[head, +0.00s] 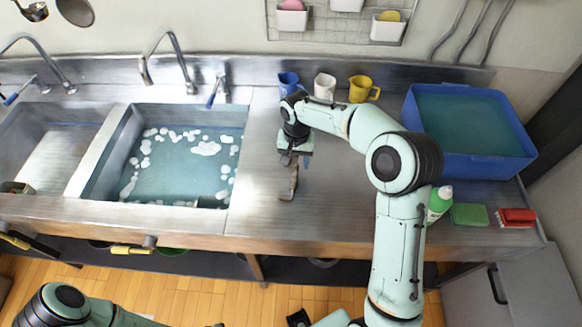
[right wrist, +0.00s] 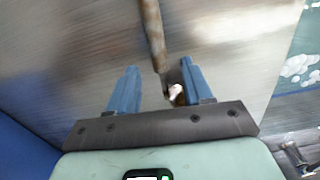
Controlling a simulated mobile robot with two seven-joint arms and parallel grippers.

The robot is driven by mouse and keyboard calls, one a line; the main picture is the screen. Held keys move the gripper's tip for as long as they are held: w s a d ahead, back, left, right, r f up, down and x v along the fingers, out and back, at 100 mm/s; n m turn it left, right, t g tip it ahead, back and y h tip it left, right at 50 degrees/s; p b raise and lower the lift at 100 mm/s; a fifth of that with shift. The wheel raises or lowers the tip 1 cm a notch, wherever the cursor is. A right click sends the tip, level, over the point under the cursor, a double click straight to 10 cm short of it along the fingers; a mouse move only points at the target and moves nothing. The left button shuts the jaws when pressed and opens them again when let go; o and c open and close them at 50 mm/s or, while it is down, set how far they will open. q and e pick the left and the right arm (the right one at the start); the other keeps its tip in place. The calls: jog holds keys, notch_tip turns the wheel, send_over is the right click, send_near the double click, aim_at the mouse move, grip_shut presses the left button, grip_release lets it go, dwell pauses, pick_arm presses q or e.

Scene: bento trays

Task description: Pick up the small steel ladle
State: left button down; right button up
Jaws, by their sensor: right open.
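A thin, dull metal utensil, which looks like the small steel ladle (head: 289,185), lies on the steel counter right of the sink. Its brownish shaft (right wrist: 152,35) runs down toward the jaws in the right wrist view, with a small whitish spot at the near end. My right gripper (head: 293,160) points down just above and behind it in the head view. Its two blue fingers (right wrist: 158,85) are open, with the end of the shaft between them and no grip on it. Part of the utensil is hidden by the gripper. Of my left arm only links show at the bottom left.
Blue, white (head: 325,86) and yellow (head: 364,89) cups stand behind my right gripper. A blue water tub (head: 470,165), green bottle (head: 440,200), green sponge (head: 469,214) and red brush (head: 516,217) are right. A foamy sink (head: 107,160) lies left. Other utensils hang on the wall.

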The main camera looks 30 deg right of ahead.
aim_at(295, 166)
notch_tip(295, 166, down, 2)
jog(key=shift+f, duration=0.15)
grip_shut()
